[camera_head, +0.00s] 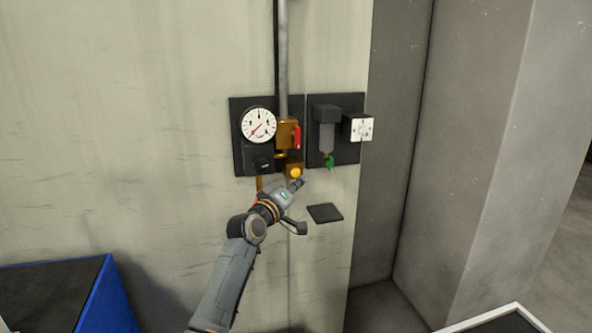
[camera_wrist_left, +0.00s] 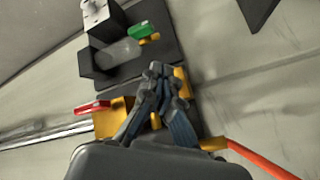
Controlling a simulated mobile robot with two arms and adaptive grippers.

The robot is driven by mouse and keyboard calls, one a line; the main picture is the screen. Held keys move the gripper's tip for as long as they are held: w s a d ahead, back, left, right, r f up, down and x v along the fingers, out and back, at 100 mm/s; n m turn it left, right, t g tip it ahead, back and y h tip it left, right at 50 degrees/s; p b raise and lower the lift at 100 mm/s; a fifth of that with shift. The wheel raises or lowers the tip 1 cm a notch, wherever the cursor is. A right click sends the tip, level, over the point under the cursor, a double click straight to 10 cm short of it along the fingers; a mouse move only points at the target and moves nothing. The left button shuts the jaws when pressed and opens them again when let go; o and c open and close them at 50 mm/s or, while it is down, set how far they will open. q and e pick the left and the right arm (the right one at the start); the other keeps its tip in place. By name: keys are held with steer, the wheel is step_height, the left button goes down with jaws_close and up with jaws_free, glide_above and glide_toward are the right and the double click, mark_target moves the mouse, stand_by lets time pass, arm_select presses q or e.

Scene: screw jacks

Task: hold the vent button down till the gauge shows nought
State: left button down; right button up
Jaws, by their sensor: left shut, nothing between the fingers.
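The round white gauge (camera_head: 259,124) is on a dark panel on the wall. Its red needle points to the lower left; the figures are too small to read. The yellow vent button (camera_head: 295,172) sits on a brass block below it. My left gripper (camera_head: 303,181) is shut and empty, with its fingertips close to the button, just right of and below it in the head view. Its closed fingers (camera_wrist_left: 156,72) also show in the left wrist view, in front of the brass fittings. I cannot tell whether they touch the button. My right gripper is not in view.
A red lever (camera_head: 297,136) is above the button. A filter bowl (camera_head: 327,137) with a green tap (camera_head: 329,162) and a white-faced box (camera_head: 361,129) are to the right. A dark square plate (camera_head: 325,213) is on the wall below. A blue-sided box (camera_head: 102,300) stands lower left.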

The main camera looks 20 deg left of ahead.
arm_select(q)
steer(key=s+d+p, duration=0.2)
steer(key=s, duration=0.1)
steer(key=shift+r, duration=0.1)
stand_by(0.4)
